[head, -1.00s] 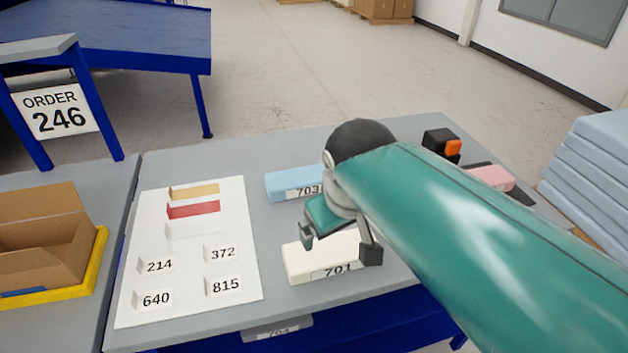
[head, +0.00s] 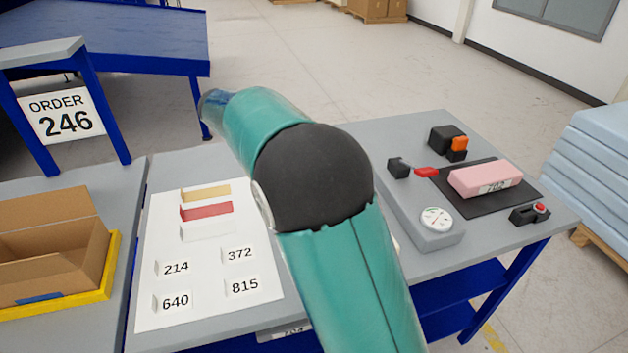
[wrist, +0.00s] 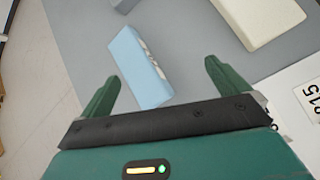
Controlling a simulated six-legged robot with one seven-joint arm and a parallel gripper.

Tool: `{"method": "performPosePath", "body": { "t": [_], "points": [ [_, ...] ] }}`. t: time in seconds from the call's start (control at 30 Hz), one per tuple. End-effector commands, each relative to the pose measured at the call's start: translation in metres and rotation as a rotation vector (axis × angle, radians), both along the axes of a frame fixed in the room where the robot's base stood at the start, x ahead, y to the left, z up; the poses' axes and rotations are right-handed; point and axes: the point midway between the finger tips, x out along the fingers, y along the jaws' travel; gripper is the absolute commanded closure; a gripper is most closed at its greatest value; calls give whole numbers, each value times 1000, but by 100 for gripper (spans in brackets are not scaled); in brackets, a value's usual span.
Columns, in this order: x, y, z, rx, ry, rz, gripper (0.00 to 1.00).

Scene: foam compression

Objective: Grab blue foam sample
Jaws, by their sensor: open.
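The blue foam sample (wrist: 138,68) lies on the grey table in the wrist view, a pale blue block with a printed label on its side. My gripper (wrist: 162,72) is open, its two green fingers spread wide, and nothing is held. The block shows between the fingers, nearer the left one; I cannot tell the height gap. In the head view my bent arm hides the blue sample and the gripper.
A cream foam block (wrist: 258,20) lies near the blue one. The head view shows a pink block (head: 485,179) on a black mat, a dial gauge (head: 435,219), a white sheet with numbered cards (head: 205,318), and an open cardboard box (head: 45,255) in a yellow tray.

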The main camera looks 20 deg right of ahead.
Motion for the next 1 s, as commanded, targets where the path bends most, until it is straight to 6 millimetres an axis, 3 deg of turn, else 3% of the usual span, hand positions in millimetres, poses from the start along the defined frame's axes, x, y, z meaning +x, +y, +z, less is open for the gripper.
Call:
{"method": "performPosePath", "body": {
  "t": [0.1,0.3,0.6,0.77,1.0],
  "points": [
    [27,20,-23,-102,82,77,0],
    [61,53,-59,-279,213,192,0],
    [84,94,-98,-463,339,295,0],
    [86,89,-105,-481,353,303,0],
    [86,48,-121,-479,354,301,0]
  ]
}}
